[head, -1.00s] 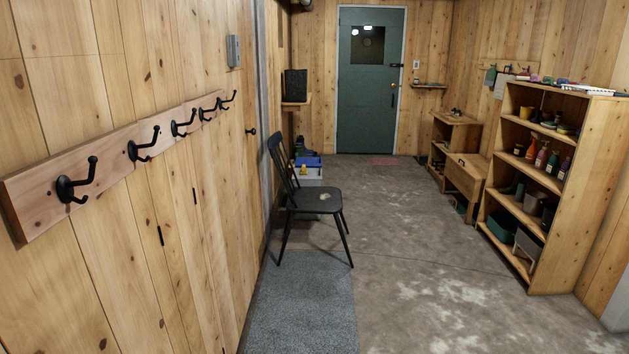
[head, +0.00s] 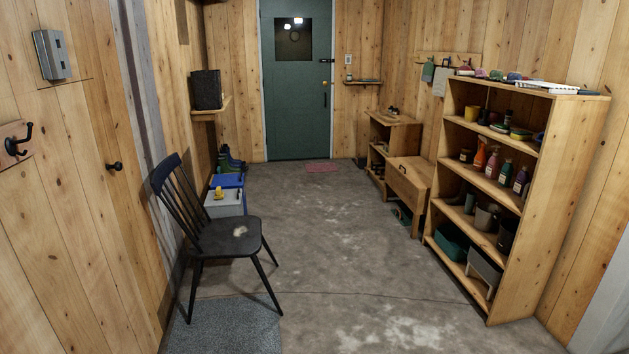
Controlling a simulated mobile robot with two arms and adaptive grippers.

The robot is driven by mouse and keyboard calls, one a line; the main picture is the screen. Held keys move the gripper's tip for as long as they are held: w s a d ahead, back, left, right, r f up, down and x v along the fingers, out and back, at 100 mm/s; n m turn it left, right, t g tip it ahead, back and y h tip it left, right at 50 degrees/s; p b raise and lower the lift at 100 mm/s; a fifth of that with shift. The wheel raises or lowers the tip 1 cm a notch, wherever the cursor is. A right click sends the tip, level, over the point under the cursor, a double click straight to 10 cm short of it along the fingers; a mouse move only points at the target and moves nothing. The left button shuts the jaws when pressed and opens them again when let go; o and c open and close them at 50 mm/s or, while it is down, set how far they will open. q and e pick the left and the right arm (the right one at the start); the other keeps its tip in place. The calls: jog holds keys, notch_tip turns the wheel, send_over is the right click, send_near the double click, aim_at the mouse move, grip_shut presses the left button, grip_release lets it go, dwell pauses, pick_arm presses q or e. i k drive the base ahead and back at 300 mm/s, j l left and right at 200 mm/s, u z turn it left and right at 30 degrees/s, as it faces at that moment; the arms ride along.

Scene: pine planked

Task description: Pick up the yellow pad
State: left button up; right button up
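I cannot tell for certain which thing is the yellow pad. On the top inner shelf of the tall wooden bookcase (head: 520,225) at the right, a flat yellow-green thing (head: 521,133) lies near the middle and a small yellow thing (head: 540,138) sits at the right end. A yellow cup-like thing (head: 472,114) stands at the left of that shelf. Another small yellow thing (head: 219,192) rests on a grey box beyond the chair. All are too small to make out well. Neither of my grippers is in view.
A black chair (head: 229,236) stands at the left by a grey mat (head: 225,330). A low wooden bench (head: 408,182) and small shelf (head: 394,130) line the right wall.

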aim_at(219, 195)
jog(key=i, duration=0.6)
jog(key=i+j, duration=0.15)
jog(key=i, duration=0.45)
jog(key=i+z, duration=0.1)
jog(key=i, duration=0.5)
jog(key=i+z, duration=0.45)
jog(key=i, duration=1.65)
jog(key=i+j+u, duration=0.15)
jog(key=i+u, duration=0.2)
jog(key=i, duration=0.25)
jog(key=i+u, duration=0.35)
jog(key=i, duration=0.3)
jog(key=i+l+u, duration=0.2)
jog(key=i+u, duration=0.15)
jog(key=i, duration=0.25)
